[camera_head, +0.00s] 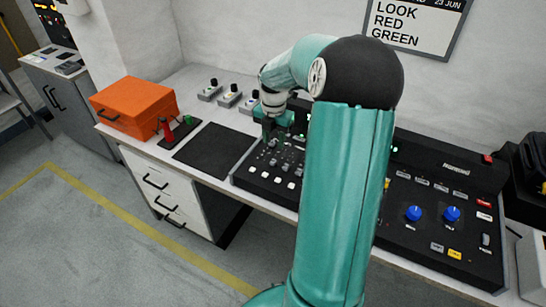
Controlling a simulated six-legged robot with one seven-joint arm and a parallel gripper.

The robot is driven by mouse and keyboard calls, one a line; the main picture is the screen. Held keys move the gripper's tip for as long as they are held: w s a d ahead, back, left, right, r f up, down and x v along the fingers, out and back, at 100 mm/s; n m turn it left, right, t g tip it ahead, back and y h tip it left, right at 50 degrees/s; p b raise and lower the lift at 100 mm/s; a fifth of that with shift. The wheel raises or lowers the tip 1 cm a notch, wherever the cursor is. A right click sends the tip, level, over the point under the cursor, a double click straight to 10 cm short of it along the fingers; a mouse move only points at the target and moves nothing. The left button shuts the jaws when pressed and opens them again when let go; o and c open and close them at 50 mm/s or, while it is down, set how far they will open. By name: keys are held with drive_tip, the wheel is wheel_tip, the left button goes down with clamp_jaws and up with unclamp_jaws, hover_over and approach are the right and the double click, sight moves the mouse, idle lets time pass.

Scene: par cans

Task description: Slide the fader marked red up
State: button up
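A black lighting console (446,193) lies on the white bench, partly hidden behind my teal arm. Its left section holds a bank of small faders and buttons (278,168). The labels there are too small to read, so I cannot tell which fader is marked red. My gripper (269,141) points down at the upper left part of this bank, beside the small grey caps. I cannot tell whether it touches one of them or whether its fingers are apart.
Blue knobs (413,213) and other buttons are on the console's right section. An orange case (134,104), a red-handled tool (167,130), a dark mat (213,150) and several small switch boxes (230,96) are to the left. A wall sign (416,24) reads LOOK RED GREEN.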

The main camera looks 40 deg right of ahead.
sight(273, 161)
wheel_tip(273, 161, down, 8)
drive_tip(key=shift+f, duration=0.2)
drive_tip(key=shift+c, duration=0.5)
clamp_jaws()
